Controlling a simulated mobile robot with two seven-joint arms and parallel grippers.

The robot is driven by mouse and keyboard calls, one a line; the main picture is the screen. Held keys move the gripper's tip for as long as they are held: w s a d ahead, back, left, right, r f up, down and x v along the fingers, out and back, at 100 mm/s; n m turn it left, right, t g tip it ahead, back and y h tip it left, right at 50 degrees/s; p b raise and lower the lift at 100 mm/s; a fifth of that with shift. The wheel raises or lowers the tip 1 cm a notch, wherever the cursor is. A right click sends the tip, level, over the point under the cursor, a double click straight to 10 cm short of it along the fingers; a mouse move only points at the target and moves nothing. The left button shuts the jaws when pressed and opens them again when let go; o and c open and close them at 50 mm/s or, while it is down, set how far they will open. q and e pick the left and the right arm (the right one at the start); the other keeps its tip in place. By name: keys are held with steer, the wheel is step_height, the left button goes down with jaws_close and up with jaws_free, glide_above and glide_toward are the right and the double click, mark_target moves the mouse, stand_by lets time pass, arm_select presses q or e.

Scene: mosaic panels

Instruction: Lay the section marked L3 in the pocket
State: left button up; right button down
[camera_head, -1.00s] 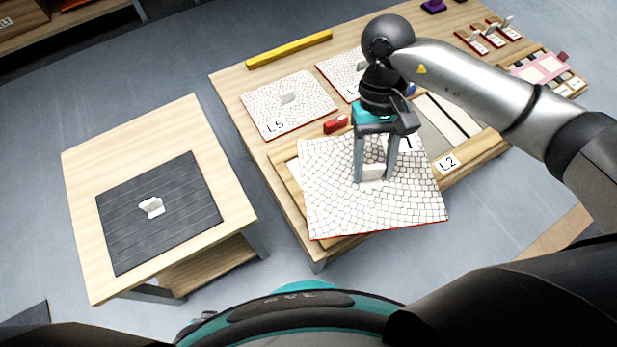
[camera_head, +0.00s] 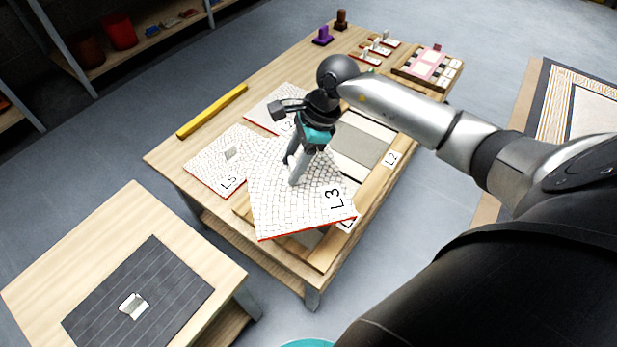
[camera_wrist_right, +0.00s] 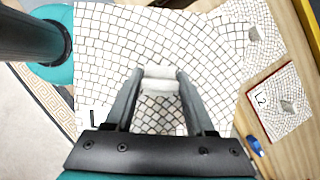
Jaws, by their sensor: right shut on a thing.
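The section marked L3 (camera_head: 270,205) is a white mosaic panel with a red edge and a pale handle. My right gripper (camera_head: 292,172) is shut on that handle, which shows between the fingers in the right wrist view (camera_wrist_right: 158,80). The section overlaps the near part of the wooden tray (camera_head: 372,185) in the head view and looks tilted; I cannot tell its height above it. A tray label reading L2 (camera_head: 391,158) is visible, and another label (camera_head: 347,222) is partly covered. The pocket beneath the section is mostly hidden. My left gripper is out of view.
A section marked L5 (camera_head: 208,165) lies left of the tray, with another section (camera_head: 262,108) behind it. A yellow bar (camera_head: 212,111) lies along the table's left edge. A side table (camera_head: 110,222) bears a dark mat (camera_head: 165,275). Small stamps and a pink panel stand at the back.

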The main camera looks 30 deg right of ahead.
mark_target(300, 147)
steer(key=w+d+m+t, duration=0.1)
steer(key=d+m, duration=0.1)
steer(key=m, duration=0.1)
steer(key=w+d+m+t+h, duration=0.1)
steer(key=w+d+m, duration=0.1)
steer(key=m, duration=0.1)
steer(key=w+d+r+m+h, duration=0.1)
steer(key=d+m, duration=0.1)
steer(key=m, duration=0.1)
steer(key=shift+w+t, duration=0.15)
steer(key=shift+t, duration=0.25)
steer(key=shift+w+d+m+h, duration=0.2)
steer(key=shift+m+h, duration=0.1)
steer(key=shift+m, duration=0.2)
steer(key=shift+f+b, duration=3.5)
steer(key=shift+f, duration=5.7)
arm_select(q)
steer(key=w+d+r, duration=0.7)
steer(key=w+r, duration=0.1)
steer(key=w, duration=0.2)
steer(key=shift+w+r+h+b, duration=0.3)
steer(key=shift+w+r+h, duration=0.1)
arm_select(e)
steer(key=shift+f, duration=0.75)
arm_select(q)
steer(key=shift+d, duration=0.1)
arm_select(e)
steer(key=shift+f, duration=0.1)
